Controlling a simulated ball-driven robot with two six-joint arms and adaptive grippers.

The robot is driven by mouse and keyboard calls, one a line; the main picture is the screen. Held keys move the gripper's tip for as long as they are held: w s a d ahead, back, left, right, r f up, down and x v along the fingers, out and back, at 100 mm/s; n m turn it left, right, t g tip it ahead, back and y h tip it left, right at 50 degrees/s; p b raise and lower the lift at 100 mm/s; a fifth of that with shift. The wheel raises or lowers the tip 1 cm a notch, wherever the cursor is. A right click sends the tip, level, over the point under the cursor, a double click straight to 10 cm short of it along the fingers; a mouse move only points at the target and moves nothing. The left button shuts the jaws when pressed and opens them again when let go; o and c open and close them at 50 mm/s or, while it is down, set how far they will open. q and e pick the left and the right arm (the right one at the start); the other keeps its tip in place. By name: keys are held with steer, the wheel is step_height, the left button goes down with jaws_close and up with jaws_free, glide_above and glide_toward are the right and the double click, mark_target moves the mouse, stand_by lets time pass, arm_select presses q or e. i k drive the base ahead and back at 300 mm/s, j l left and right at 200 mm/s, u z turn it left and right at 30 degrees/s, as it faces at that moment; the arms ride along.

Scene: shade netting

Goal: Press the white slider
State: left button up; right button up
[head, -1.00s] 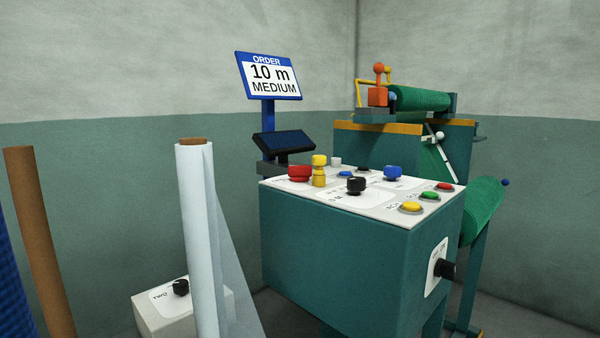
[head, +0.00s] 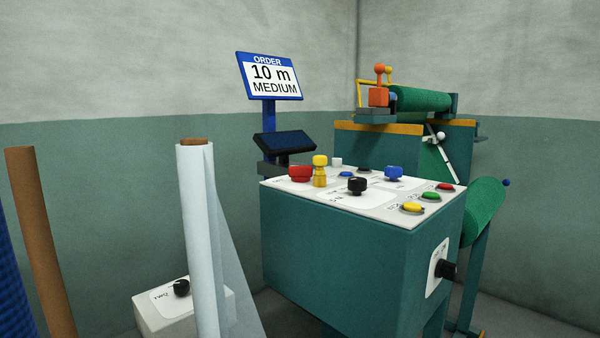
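A small white block (head: 336,162) stands at the back edge of the control panel (head: 375,206), behind the yellow knob; it may be the white slider, but it is too small to tell. A white ball-shaped knob (head: 441,136) also shows on the slotted white plate on the front of the green machine, to the right behind the panel. Neither of my grippers is in view, and nothing touches the panel.
The panel also carries a red knob (head: 300,173), a yellow knob (head: 320,171), black and blue knobs, and several coloured buttons. A pale upright roll (head: 198,240) stands left of the cabinet. A white box (head: 165,312) with a black knob sits low left.

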mark_target(441, 135)
steer(key=l, duration=1.3)
steer(key=i+l, duration=0.15)
steer(key=l, duration=1.15)
steer(key=i+l+u, duration=0.3)
steer(key=i, duration=0.3)
steer(key=i+l+u, duration=0.25)
steer(key=i, duration=0.35)
steer(key=i+l+u, duration=0.3)
steer(key=i+l, duration=0.2)
steer(key=i, duration=0.1)
